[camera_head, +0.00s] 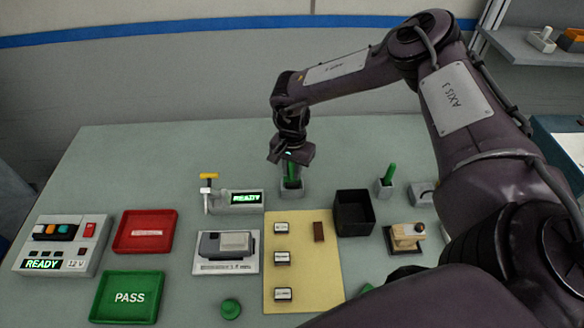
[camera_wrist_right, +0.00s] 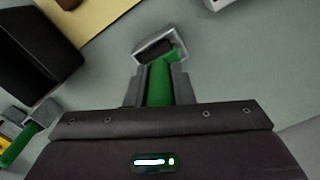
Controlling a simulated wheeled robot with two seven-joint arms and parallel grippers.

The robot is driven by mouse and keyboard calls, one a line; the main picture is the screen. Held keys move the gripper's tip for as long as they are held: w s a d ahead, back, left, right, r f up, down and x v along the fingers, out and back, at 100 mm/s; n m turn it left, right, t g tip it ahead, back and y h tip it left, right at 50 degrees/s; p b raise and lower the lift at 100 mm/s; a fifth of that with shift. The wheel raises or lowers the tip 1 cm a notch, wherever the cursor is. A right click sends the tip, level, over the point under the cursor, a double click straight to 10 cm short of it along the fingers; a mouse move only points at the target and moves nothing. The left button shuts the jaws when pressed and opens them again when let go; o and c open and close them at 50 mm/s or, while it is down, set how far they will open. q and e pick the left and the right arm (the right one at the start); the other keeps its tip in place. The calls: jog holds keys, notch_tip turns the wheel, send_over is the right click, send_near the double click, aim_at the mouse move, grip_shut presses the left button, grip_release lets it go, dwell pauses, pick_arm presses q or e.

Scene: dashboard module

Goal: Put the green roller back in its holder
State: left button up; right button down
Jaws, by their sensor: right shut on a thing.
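My right gripper (camera_head: 291,158) points down at the back middle of the table, shut on a green roller (camera_head: 292,174). In the right wrist view the green roller (camera_wrist_right: 158,84) sits between the two grey fingers (camera_wrist_right: 157,88). Just below it is a small grey holder (camera_head: 292,191), a box with a dark opening that also shows in the wrist view (camera_wrist_right: 148,47). The roller's lower end is at the holder's opening; I cannot tell how deep it sits. My left gripper is not in view.
A second grey holder (camera_head: 385,190) with a green-handled item (camera_head: 390,172) stands to the right. A black bin (camera_head: 355,226) is between, front of them. A device with a READY display (camera_head: 232,208) stands left. A yellow mat (camera_head: 302,290), red tray (camera_head: 125,244) and green tray (camera_head: 101,309) lie nearer.

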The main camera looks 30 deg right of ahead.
jog(key=shift+f+b, duration=0.7)
jog(key=shift+f, duration=0.65)
jog(key=c, duration=1.2)
grip_release()
jog(key=shift+o, duration=0.2)
jog(key=shift+r, duration=0.15)
jog(key=shift+r, duration=0.35)
notch_tip(320, 180, up, 7)
jog(key=shift+d+f+b, duration=0.1)
jog(key=shift+b, duration=0.9)
